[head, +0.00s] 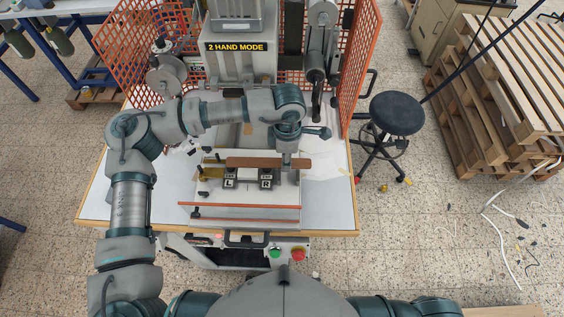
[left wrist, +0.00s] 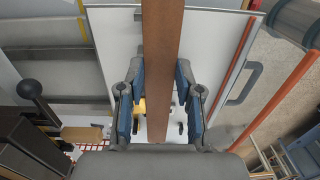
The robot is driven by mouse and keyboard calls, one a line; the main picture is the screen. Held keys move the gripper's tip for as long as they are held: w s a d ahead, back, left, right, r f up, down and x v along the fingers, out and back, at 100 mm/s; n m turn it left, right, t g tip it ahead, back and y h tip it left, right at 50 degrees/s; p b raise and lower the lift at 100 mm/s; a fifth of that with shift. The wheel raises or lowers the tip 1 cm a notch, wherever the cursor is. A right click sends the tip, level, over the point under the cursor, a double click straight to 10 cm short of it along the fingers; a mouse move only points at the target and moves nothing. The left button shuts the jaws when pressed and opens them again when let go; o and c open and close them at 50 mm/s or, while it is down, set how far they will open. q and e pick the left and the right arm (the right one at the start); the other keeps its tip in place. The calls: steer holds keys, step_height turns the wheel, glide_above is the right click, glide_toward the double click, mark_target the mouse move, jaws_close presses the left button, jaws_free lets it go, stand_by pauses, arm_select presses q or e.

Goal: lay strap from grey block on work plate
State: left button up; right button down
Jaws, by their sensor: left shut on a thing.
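A brown strap (head: 245,162) lies straight across the left-right direction in the head view, over the far part of the light work plate (head: 245,213). My left gripper (head: 287,160) comes down on the strap near its right end. In the left wrist view the strap (left wrist: 163,60) runs lengthwise between the two fingers of the left gripper (left wrist: 161,85), which is shut on it. Whether the strap touches what is beneath it, I cannot tell. Dark blocks marked L (head: 230,181) and R (head: 266,181) sit just in front of the strap. My right gripper is out of view.
The press marked "2 HAND MODE" (head: 236,47) stands behind the plate, with orange mesh guards (head: 362,50) at the sides. Orange-red rails (head: 240,205) run along the plate's front. The table's right part (head: 332,195) is mostly clear. A black stool (head: 397,112) stands at right.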

arm_select(q)
steer(key=shift+w+d+f, duration=0.1)
steer(key=shift+d+f, duration=0.2)
steer(key=shift+f, duration=0.6)
step_height(320, 180, down, 3)
steer(key=shift+f+p, duration=0.1)
steer(key=shift+p, duration=0.35)
steer(key=shift+a+f, duration=0.15)
steer(key=shift+a, duration=0.1)
steer(key=shift+f+b, duration=0.25)
steer(key=shift+b, duration=0.1)
steer(key=o, duration=0.7)
steer(key=shift+c, duration=0.2)
steer(key=shift+o, duration=1.1)
steer(key=shift+d, duration=0.1)
steer(key=shift+d+r, duration=0.1)
steer(key=shift+d, duration=0.05)
